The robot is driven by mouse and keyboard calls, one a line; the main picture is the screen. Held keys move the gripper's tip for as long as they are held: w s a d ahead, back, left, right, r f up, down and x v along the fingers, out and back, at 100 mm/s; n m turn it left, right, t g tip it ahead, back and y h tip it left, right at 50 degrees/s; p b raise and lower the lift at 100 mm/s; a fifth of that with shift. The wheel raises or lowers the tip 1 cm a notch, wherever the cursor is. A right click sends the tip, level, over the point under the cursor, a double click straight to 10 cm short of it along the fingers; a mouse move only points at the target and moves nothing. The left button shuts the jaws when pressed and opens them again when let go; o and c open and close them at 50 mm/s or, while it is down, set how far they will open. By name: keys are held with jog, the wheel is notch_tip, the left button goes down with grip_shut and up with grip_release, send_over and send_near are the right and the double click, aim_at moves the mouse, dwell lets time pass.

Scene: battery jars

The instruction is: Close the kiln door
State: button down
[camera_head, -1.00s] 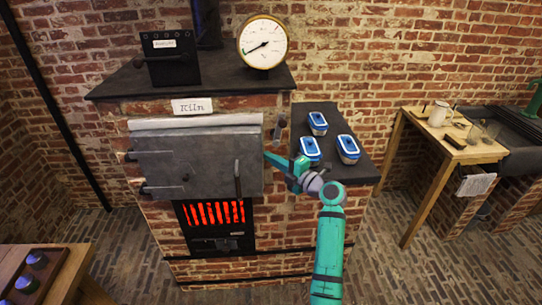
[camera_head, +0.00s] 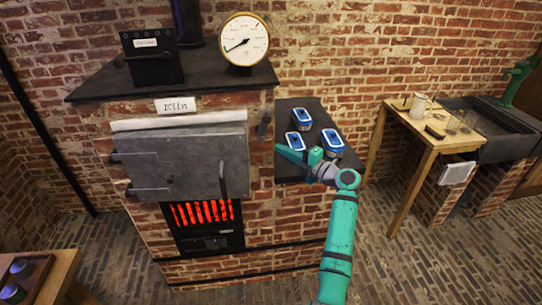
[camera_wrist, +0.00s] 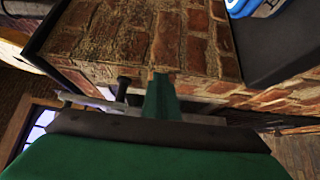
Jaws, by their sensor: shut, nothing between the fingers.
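The kiln door (camera_head: 185,165) is a grey metal panel hinged at its left side, with a dark upright handle (camera_head: 222,180) near its right edge. It stands across the kiln opening, close to the front. I cannot tell whether it is flush. A pale strip (camera_head: 180,118) shows above its top edge. My gripper (camera_head: 280,149) is shut and empty, right of the door near the kiln's right front corner, apart from the handle. In the wrist view, the shut green fingers (camera_wrist: 161,100) show against brickwork.
The kiln (camera_head: 258,215) has a black top carrying a gauge (camera_head: 244,41) and a dark box (camera_head: 152,58). A glowing grate (camera_head: 203,213) sits below the door. Several blue-lidded jars stand on the dark side shelf (camera_head: 290,172). A wooden table (camera_head: 430,140) stands right.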

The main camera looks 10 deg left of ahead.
jog(key=s+a+f+m+t+h, duration=0.1)
jog(key=s+f+m+h, duration=0.2)
jog(key=f, duration=0.7)
jog(key=s+f+m+t+h, duration=0.1)
jog(key=s+f+m, duration=0.35)
jog(key=f, duration=0.45)
jog(key=s+f+m+t+h, duration=0.1)
jog(key=s+f+m+h, duration=0.4)
jog(key=s+f+m, duration=0.7)
jog(key=s+d+f+m+h, duration=0.15)
jog(key=s+f, duration=0.25)
jog(key=s, duration=0.6)
jog(key=s+d+f+m+h, duration=0.1)
jog(key=s+d+f+h, duration=0.15)
jog(key=s, duration=0.85)
jog(key=s+d+r+m+t+h, duration=0.1)
jog(key=s+r+m, duration=0.1)
jog(key=s+r, duration=0.55)
jog(key=s+d+r+m+t+h, duration=0.1)
jog(key=s+r+m, duration=0.25)
jog(key=s, duration=0.65)
jog(key=n+t+y, duration=0.3)
jog(key=n, duration=1.6)
send_near(243, 165)
jog(key=w, duration=0.4)
jog(key=w+a, duration=0.1)
jog(key=w, duration=0.1)
jog(key=shift+w+r, duration=0.1)
jog(key=shift+w, duration=0.1)
